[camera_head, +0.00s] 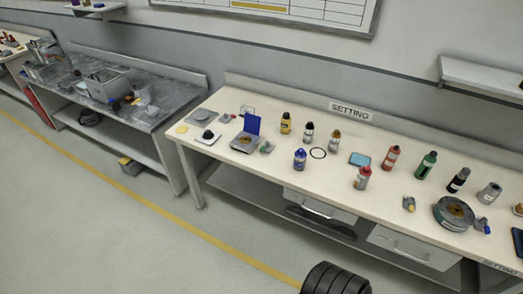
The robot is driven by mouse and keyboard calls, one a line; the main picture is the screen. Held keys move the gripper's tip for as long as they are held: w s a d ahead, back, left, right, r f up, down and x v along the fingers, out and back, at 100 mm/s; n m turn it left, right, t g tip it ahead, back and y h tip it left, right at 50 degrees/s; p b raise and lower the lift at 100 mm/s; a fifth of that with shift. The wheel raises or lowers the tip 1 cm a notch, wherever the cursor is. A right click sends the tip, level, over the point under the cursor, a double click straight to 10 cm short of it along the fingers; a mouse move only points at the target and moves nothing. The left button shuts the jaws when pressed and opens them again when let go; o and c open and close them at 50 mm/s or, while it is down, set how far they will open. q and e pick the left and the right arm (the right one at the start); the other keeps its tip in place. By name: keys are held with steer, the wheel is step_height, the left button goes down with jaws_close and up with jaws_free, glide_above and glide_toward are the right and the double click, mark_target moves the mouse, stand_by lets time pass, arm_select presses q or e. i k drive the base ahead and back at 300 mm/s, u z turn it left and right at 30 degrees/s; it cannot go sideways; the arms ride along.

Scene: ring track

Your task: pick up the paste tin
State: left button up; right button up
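I cannot tell for sure which thing is the paste tin. A wide round grey-green tin or dish (453,213) with a brown middle sits at the right of the cream bench. A small grey can (489,193) stands behind it to the right. A box with a raised blue lid (248,132) stands at the bench's left part. Neither of my grippers is in view.
The cream bench (228,172) under the SETTING sign (350,112) holds several bottles, including a red one (391,157) and a green one (427,164). A grey bench (145,123) stands left; the floor between is open.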

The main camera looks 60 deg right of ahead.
mark_target(299, 163)
steer(key=z, duration=0.2)
steer(key=i, duration=0.95)
steer(key=z, duration=1.3)
steer(key=i, duration=0.8)
steer(key=z, duration=0.9)
